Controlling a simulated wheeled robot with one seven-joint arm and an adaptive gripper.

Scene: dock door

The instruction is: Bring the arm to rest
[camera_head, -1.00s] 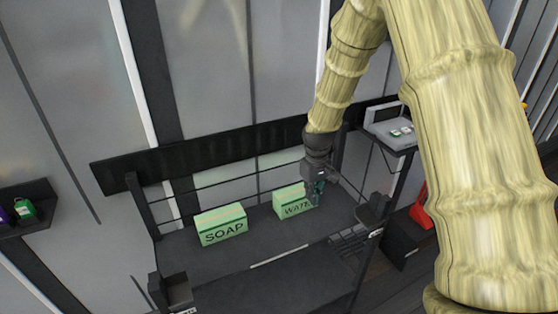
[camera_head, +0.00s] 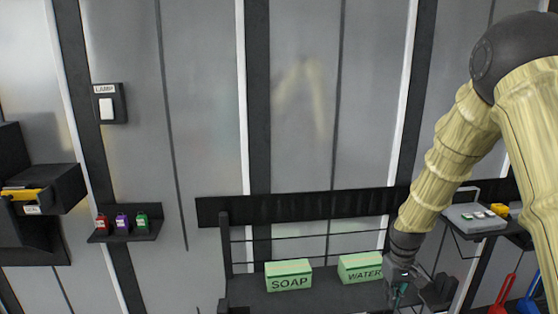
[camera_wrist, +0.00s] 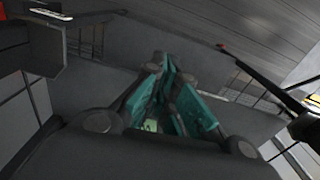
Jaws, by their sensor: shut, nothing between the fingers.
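My arm comes in from the right in the head view and hangs down over the right end of a dark shelf (camera_head: 325,299). My gripper (camera_head: 398,297) is at its lower end, just right of the green WATER box (camera_head: 360,268) and apart from the lamp switch and bottles. In the wrist view the teal fingers of my gripper (camera_wrist: 166,72) come together at the tips with nothing held between them. The green SOAP box (camera_head: 289,275) stands on the shelf, left of the WATER box. Whether the gripper touches the WATER box is hard to tell.
A LAMP switch (camera_head: 106,105) is on the wall at the left. A small ledge (camera_head: 126,236) holds red, purple and green bottles. A grey tray (camera_head: 474,218) sits right of my arm. Red (camera_head: 503,294) and blue (camera_head: 530,296) items stand at lower right.

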